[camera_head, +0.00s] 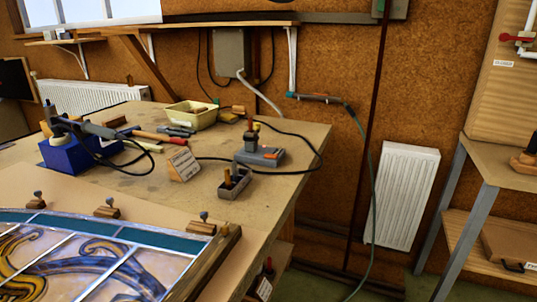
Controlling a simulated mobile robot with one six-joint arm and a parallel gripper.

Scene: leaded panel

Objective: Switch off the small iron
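Two things on the workbench look like soldering gear, and I cannot tell for sure which is the small iron. Any switch positions are too small to read. My gripper is not in view.
A leaded glass panel (75,262) lies at the front left, with small wooden blocks along its edge. A lettered card (184,164), a small grey box (234,183), hand tools and a yellow tray (191,114) stand on the bench. A green hose (373,190) hangs at right.

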